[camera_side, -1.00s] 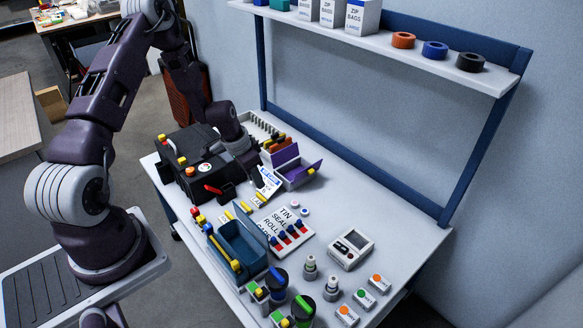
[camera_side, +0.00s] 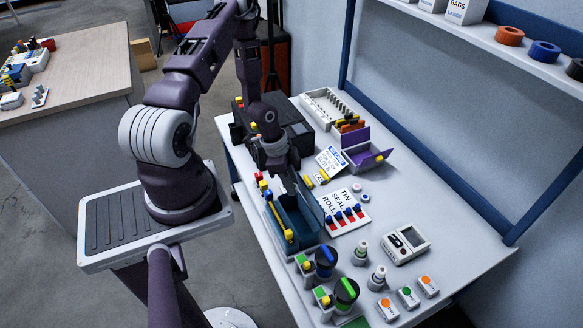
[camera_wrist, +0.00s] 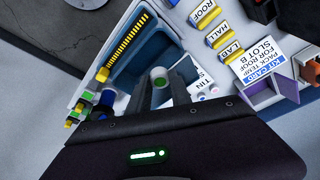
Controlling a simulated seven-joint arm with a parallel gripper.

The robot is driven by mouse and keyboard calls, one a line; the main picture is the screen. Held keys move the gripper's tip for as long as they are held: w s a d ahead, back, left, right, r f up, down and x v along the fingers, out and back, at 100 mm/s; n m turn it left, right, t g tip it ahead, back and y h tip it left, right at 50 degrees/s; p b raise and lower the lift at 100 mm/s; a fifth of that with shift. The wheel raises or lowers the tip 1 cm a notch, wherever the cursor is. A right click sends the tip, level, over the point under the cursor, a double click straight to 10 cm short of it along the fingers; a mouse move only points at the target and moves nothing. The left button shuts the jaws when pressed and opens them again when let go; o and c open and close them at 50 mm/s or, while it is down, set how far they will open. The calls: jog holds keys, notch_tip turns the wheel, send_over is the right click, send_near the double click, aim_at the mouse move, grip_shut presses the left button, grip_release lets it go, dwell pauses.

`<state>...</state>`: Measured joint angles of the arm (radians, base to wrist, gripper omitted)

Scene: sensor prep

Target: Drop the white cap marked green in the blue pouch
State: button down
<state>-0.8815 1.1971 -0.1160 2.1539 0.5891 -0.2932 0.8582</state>
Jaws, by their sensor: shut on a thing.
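The white cap marked green (camera_wrist: 159,82) is between the fingertips of my gripper (camera_wrist: 160,88), which is shut on it. In the side view my gripper (camera_side: 291,183) is over the back end of the blue pouch (camera_side: 314,236); the cap cannot be made out there. The pouch is an open-topped blue container with a yellow strip along its left side. In the wrist view the pouch (camera_wrist: 136,78) lies beneath and beyond the fingers, and they hide part of it. I cannot tell the cap's exact height above it.
Two other small caps (camera_side: 361,191) lie by the tin seal roll card (camera_side: 343,211). A purple open box (camera_side: 367,158) and a black case (camera_side: 296,128) stand behind. A white device (camera_side: 406,245) is at right.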

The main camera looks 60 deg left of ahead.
notch_tip(320, 180, down, 7)
dwell(0.5)
jog(key=c, duration=0.9)
grip_release()
jog(key=shift+o, duration=0.2)
jog(key=shift+r, duration=0.1)
jog(key=shift+r, duration=3.5)
